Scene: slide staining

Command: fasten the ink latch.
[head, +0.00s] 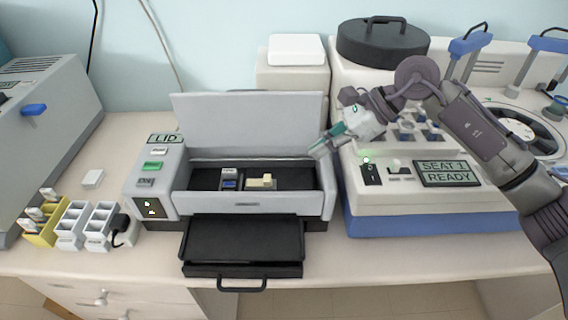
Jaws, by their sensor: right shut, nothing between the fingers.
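The grey slide printer (250,203) stands on the counter with its lid (240,120) raised. Inside its dark bay (205,178) sit a small dark block with a blue part (229,183) and a cream piece with a raised tab (262,183). I cannot tell which of these is the ink latch or whether it is fastened. My right gripper (322,150) is shut and empty. It is up and right of the cream piece, near the bay's right end and apart from it. My left gripper is not in view.
The printer's black tray (243,238) sticks out at the front. A staining machine (400,210) with a "SEAT 1 READY" display stands close on the right. Slide racks (85,225) and a grey machine (50,130) are at left. A small patch of counter left of the printer is clear.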

